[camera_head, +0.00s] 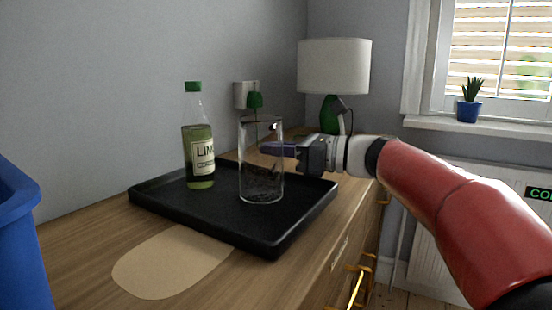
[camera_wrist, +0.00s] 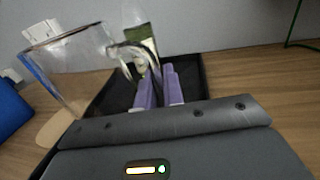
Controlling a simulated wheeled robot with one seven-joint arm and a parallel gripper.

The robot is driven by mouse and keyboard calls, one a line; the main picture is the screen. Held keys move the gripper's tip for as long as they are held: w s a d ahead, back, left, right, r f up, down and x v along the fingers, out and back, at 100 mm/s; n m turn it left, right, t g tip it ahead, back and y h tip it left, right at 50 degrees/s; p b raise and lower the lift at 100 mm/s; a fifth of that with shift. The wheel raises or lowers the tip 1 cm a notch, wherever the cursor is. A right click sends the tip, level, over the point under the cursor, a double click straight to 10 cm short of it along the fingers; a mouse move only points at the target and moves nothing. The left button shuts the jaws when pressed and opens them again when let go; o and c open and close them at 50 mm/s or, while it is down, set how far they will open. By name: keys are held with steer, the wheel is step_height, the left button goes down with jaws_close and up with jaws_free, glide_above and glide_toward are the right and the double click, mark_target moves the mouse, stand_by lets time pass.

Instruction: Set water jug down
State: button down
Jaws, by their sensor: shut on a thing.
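A clear glass water jug (camera_head: 261,165) stands upright over the black tray (camera_head: 277,243) in the head view. Its base appears at the tray's surface, but I cannot tell whether it touches. My gripper (camera_head: 281,149) comes from the right, with purple fingers shut on the jug's handle. In the wrist view the jug (camera_wrist: 78,58) is at upper left, and its handle (camera_wrist: 126,51) runs to my fingertips (camera_wrist: 160,74). A green-capped lime bottle (camera_head: 200,150) stands on the tray, left of the jug.
The tray lies on a wooden cabinet top (camera_head: 88,232). A beige oval mat (camera_head: 172,266) lies in front of it. A white-shaded lamp (camera_head: 334,68) stands behind, near the wall socket (camera_head: 243,93). A blue container (camera_head: 20,240) is at the left edge.

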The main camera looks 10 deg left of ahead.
steer(key=shift+f, duration=0.65)
steer(key=shift+f, duration=0.15)
steer(key=c, duration=1.5)
jaws_free()
